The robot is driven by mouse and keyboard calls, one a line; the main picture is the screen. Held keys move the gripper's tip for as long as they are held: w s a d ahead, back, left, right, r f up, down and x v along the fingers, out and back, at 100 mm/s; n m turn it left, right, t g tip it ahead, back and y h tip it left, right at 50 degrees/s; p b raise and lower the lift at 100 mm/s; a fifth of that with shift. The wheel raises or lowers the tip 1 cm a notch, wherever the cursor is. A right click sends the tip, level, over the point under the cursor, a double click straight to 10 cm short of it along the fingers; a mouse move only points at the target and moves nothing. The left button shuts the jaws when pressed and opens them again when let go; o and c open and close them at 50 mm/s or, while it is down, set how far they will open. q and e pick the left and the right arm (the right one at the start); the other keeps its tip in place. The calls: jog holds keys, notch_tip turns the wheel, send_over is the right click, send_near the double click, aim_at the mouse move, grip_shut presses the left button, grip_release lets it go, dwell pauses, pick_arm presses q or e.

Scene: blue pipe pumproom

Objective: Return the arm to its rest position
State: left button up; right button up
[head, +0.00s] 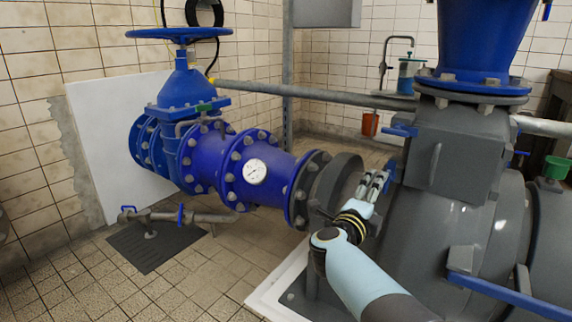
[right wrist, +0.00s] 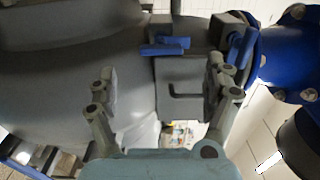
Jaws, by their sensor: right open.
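My right arm (head: 365,275) reaches in from the lower right of the head view, raised in front of the grey pump housing. My right gripper (head: 374,184) is at its end, close to the grey housing in the picture. In the right wrist view the right gripper (right wrist: 160,88) has its two fingers wide apart with nothing between them. A grey block with a handle and a blue lever (right wrist: 165,47) show beyond the fingers. I cannot tell how far the fingertips are from these. My left gripper is not in view.
The large grey pump housing (head: 445,225) stands right beside my right arm. A blue bar (head: 510,296) juts out at the lower right. A blue pipe with a gauge (head: 255,171) and a handwheel (head: 180,34) stand left. Tiled floor (head: 200,275) is open at the lower left.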

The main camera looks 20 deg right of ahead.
jog(key=s+a+f+n+y+p, duration=0.1)
jog(key=s+f+n+y+p, duration=0.35)
jog(key=s+f+n, duration=0.6)
jog(key=s+a+f+n+y+p, duration=0.2)
jog(key=s+f+n+y+p, duration=0.3)
jog(key=s+f, duration=1.05)
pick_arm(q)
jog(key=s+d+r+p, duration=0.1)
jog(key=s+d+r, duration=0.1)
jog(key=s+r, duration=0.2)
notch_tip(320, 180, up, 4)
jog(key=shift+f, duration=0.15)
pick_arm(e)
jog(key=s+f+n+g+y, duration=0.1)
jog(key=s+f+n+g, duration=0.1)
jog(key=s, duration=1)
jog(key=s+f+n+g+y, duration=0.1)
jog(key=s+n+g, duration=0.4)
jog(key=s, duration=0.7)
jog(key=s+a+f+n+g+y, duration=0.1)
jog(key=s+f+n+g, duration=0.3)
jog(key=s, duration=0.8)
jog(key=shift+s+n, duration=0.25)
jog(key=shift+n, duration=0.6)
